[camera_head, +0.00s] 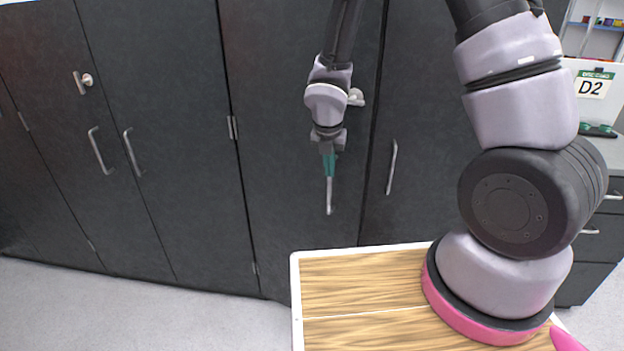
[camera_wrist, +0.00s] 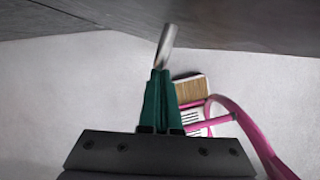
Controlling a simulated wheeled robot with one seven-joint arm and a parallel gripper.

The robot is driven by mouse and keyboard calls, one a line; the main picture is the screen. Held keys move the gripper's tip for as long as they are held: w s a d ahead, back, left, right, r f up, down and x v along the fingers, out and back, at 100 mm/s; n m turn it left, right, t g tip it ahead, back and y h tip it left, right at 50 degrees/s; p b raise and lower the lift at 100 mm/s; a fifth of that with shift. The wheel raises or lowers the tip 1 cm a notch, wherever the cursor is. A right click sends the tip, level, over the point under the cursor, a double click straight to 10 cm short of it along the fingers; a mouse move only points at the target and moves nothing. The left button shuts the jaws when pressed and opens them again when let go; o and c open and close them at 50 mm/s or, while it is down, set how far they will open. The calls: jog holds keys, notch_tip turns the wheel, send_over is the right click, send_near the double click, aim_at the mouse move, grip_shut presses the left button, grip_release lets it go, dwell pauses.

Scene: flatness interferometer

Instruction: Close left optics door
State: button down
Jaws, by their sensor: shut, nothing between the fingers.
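The left door (camera_head: 300,165) of the cabinet in front of me is a tall dark grey panel with hinges on its left edge. It looks shut or nearly shut; I cannot tell if a small gap remains. Its upright metal handle (camera_head: 329,197) shows just below my gripper (camera_head: 329,174). The handle (camera_wrist: 166,46) also shows just beyond the green fingertips in the wrist view. My gripper (camera_wrist: 159,76) is shut and empty, pointing down in front of the door. I cannot tell whether the fingers touch the handle.
The right door (camera_head: 415,150) with its handle (camera_head: 392,167) stands beside it. Another dark cabinet (camera_head: 165,110) is at left. A bench with drawers (camera_head: 590,240) and a D2 sign (camera_head: 592,85) is at right. Bare grey floor (camera_head: 130,310) lies at lower left.

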jog(key=w+d+n, duration=0.2)
jog(key=w+d, duration=0.5)
jog(key=w, duration=0.4)
jog(key=shift+w+n+y, duration=0.3)
jog(key=shift+w+r, duration=0.1)
jog(key=shift+w, duration=0.05)
